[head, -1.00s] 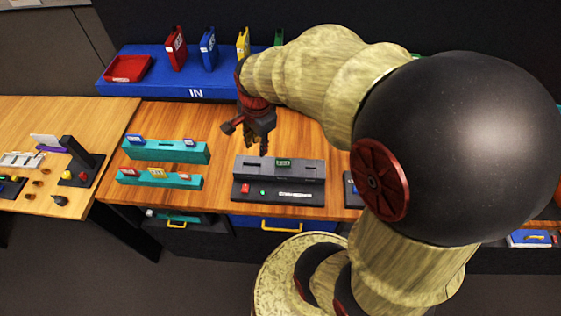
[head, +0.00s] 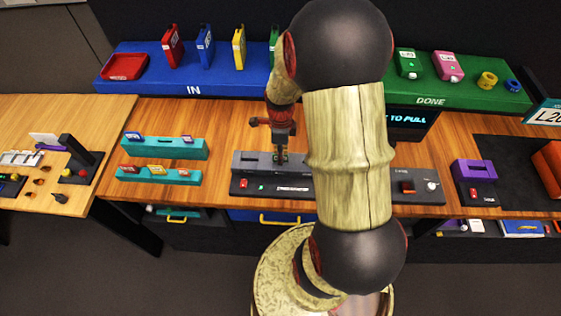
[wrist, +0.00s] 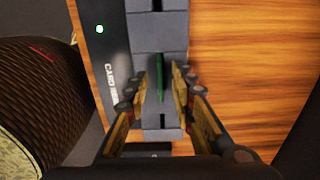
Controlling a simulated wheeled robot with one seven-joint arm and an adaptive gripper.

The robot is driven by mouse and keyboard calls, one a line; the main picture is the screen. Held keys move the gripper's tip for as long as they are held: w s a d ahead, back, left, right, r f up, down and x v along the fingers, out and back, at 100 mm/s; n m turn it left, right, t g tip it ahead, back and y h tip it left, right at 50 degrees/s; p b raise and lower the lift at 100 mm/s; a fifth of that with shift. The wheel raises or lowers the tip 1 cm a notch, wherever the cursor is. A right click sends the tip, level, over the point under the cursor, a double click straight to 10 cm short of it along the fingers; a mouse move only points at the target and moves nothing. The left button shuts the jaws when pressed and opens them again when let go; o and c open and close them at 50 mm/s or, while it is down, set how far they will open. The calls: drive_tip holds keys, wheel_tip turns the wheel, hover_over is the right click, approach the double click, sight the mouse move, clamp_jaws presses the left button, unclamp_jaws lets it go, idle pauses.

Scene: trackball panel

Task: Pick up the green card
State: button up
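The green card (wrist: 160,78) stands edge-on in a slot of the grey block of the card reader panel (wrist: 115,50) in the wrist view. My gripper (wrist: 168,85) is over it, with one finger on each side of the card. Gaps show between the fingers and the card, so the gripper is open around it. In the head view, my gripper (head: 281,152) points down at the back block of the dark card panel (head: 300,178) and mostly hides the card there.
Teal racks (head: 165,147) with several small cards stand to the left. A blue IN shelf (head: 140,82) with upright coloured cases is behind, and a green DONE shelf (head: 470,95) is at the back right. A purple block panel (head: 474,170) is to the right.

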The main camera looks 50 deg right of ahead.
drive_tip(key=shift+f, duration=0.7)
drive_tip(key=shift+c, duration=0.3)
clamp_jaws()
